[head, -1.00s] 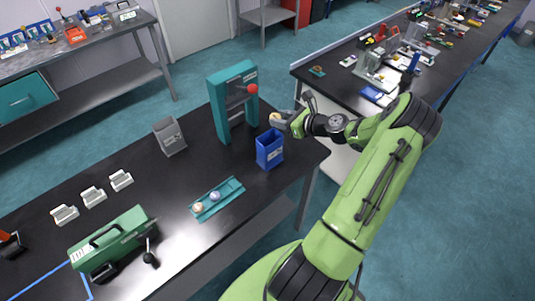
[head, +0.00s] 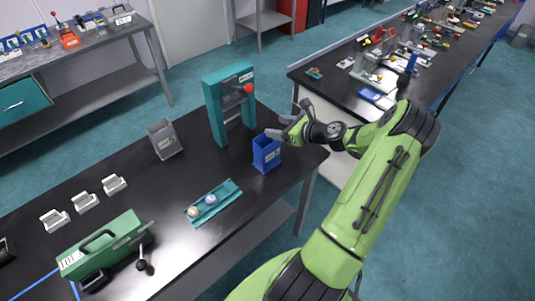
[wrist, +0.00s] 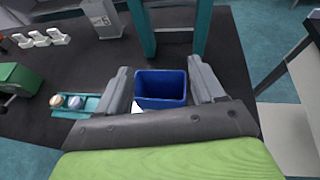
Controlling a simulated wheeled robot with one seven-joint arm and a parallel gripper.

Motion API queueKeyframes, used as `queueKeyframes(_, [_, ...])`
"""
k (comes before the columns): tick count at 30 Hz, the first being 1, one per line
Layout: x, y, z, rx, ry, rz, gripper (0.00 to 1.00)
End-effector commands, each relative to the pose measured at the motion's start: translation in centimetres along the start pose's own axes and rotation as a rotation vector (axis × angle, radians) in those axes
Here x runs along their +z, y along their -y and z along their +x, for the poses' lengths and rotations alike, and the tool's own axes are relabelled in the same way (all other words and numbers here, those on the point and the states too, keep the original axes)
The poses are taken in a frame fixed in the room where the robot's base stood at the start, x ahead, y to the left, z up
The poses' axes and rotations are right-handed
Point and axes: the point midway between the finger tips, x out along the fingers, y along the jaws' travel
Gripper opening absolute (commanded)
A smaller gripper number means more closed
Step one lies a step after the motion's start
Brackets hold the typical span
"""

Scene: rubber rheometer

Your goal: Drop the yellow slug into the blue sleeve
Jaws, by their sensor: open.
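The blue sleeve (head: 266,156) is an open-topped box standing upright on the black bench near its right end. It also shows in the wrist view (wrist: 160,76), between my fingers, with its dark inside partly visible. My gripper (head: 281,127) is open and empty, just above the sleeve's mouth, one finger on each side of it in the wrist view. I cannot see the yellow slug in any current view; the sleeve's floor is hidden. A white patch shows at the sleeve's near left corner in the wrist view.
A teal press frame (head: 215,115) with a red knob stands just behind the sleeve. A teal tray (head: 228,199) holds a tan and a lavender slug. A grey bin (head: 164,140), white holders (head: 85,202) and a green machine (head: 105,247) stand further left.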

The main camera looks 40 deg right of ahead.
Motion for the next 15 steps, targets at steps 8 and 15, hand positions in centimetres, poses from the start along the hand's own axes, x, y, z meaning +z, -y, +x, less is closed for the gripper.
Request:
queueKeyframes(8, [-0.1, 0.2, -7.0, -0.008, -0.002, 0.000, 0.68])
queueKeyframes(15, [-0.1, 0.1, -13.2, -0.006, -0.002, 0.000, 0.68])
